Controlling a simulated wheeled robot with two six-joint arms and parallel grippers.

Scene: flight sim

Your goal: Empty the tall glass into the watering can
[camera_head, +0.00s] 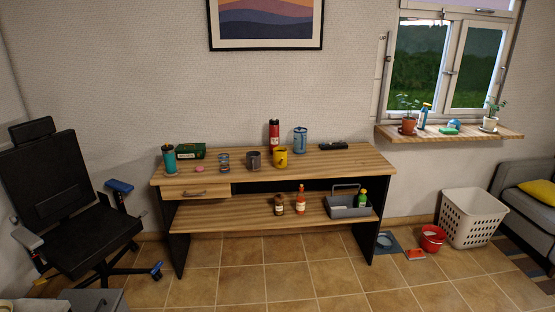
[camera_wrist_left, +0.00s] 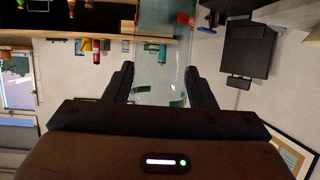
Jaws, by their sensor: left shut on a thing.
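My left gripper (camera_wrist_left: 158,70) shows in the left wrist view, its dark fingers on either side of a clear, tall glass (camera_wrist_left: 150,85). It is shut on the glass. The glass runs up past the fingertips to the top of the picture. Its rim and any contents cannot be made out. Neither gripper shows in the head view. A small blue thing (camera_head: 453,124) stands on the window sill, too small to tell whether it is the watering can. No other watering can is clear.
The wooden desk (camera_head: 330,161) carries several cups, a red bottle (camera_head: 274,134) and a green box (camera_head: 190,151). The sill (camera_head: 480,134) holds potted plants. An office chair (camera_head: 60,190) stands left. A white basket (camera_head: 470,218) and red bucket (camera_head: 432,238) stand right.

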